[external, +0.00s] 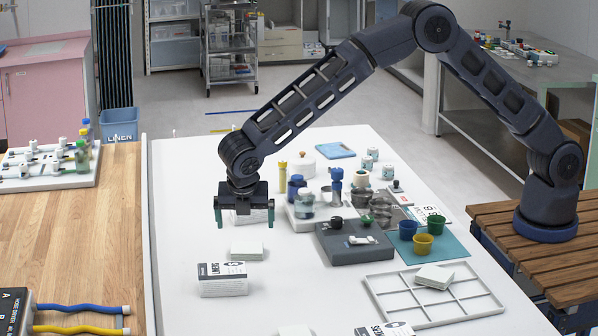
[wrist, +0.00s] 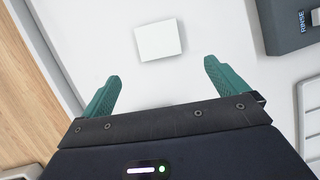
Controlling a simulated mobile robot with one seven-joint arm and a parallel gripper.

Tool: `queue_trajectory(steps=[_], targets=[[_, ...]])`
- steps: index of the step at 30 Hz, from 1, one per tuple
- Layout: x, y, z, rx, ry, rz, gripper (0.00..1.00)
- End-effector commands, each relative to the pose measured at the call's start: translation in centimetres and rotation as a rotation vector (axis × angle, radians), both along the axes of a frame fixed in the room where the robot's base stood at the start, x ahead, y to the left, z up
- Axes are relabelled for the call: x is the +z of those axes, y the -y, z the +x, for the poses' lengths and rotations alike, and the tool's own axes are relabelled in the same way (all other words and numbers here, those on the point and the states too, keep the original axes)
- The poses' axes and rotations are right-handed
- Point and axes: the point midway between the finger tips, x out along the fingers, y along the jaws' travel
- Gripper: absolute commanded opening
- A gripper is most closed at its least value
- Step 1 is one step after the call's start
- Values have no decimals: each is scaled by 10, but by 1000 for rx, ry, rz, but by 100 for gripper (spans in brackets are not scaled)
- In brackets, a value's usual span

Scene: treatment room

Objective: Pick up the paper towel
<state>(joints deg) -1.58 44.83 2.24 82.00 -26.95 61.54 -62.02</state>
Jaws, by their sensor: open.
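My gripper (external: 245,222) hangs over the left part of the white table, pointing down, with its two green fingers spread and nothing between them. A flat white square stack, which looks like a folded paper towel (external: 247,250), lies on the table just below and in front of the gripper. In the wrist view the white square (wrist: 160,39) lies flat and slightly turned, in full view beyond the gap between the open fingertips (wrist: 161,72). It is apart from both fingers. A similar white stack (external: 434,277) lies on the white grid rack at right.
A box with printed lettering (external: 222,281) stands close in front of the stack. A grey block (external: 352,246) with knobs, jars and bottles stands to the right. Coloured cups (external: 423,243) stand on a teal mat. The table left of the stack is clear.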

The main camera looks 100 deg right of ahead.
Motion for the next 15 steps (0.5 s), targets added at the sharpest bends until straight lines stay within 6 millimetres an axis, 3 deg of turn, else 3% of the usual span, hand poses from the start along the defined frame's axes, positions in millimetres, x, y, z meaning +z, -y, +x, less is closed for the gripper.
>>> queue_trajectory(steps=[10,15], targets=[[-41,17,-4,-2,-1,0,98],[-50,21,-4,-2,1,1,98]])
